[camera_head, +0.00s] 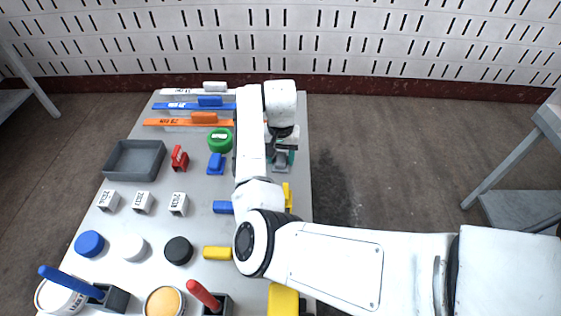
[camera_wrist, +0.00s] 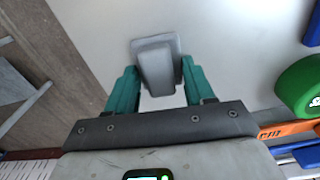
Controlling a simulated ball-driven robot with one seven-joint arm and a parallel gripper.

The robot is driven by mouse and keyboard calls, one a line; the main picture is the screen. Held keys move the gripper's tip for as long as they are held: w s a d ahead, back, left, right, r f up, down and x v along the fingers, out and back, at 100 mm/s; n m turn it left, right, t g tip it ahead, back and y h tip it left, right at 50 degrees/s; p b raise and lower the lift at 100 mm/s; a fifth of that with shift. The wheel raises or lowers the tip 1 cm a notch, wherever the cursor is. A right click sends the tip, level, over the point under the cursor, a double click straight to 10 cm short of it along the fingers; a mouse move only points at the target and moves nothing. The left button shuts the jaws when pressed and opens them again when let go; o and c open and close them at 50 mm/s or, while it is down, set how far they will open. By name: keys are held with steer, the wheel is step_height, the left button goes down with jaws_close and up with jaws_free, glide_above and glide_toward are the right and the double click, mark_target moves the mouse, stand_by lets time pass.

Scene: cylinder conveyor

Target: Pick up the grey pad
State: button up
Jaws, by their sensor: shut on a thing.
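The grey pad (camera_wrist: 156,66) has a flat plate and a raised grip, and lies between the teal fingers of my gripper (camera_wrist: 159,76) in the wrist view. My gripper is shut on its raised grip. Whether the plate is touching the table or just above it, I cannot tell. In the head view, the grey pad (camera_head: 281,164) shows under my gripper (camera_head: 284,156) near the table's right edge, partly hidden by the arm.
A green round object (camera_head: 220,140) and a blue pad (camera_head: 216,164) are left of my arm. Orange (camera_head: 180,122) and blue bars lie behind. A grey tray (camera_head: 135,160), a red item (camera_head: 180,158), white blocks and several tubs fill the left. Open floor lies right of the table.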

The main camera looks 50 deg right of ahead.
mark_target(281, 156)
steer(key=c, duration=0.3)
steer(key=shift+r, duration=0.15)
steer(key=shift+r+p, duration=0.45)
steer(key=shift+p, duration=0.1)
step_height(281, 156, up, 3)
steer(key=p, duration=0.2)
steer(key=shift+f+p, duration=0.1)
steer(key=shift+p, duration=0.3)
steer(key=s+a+r+p, duration=0.2)
steer(key=s+r+p, duration=0.1)
steer(key=s, duration=0.1)
steer(key=s+a+r+p, duration=0.5)
steer(key=s+r+p, duration=0.1)
steer(key=s, duration=0.1)
steer(key=shift+s+a, duration=0.3)
steer(key=shift+s, duration=0.05)
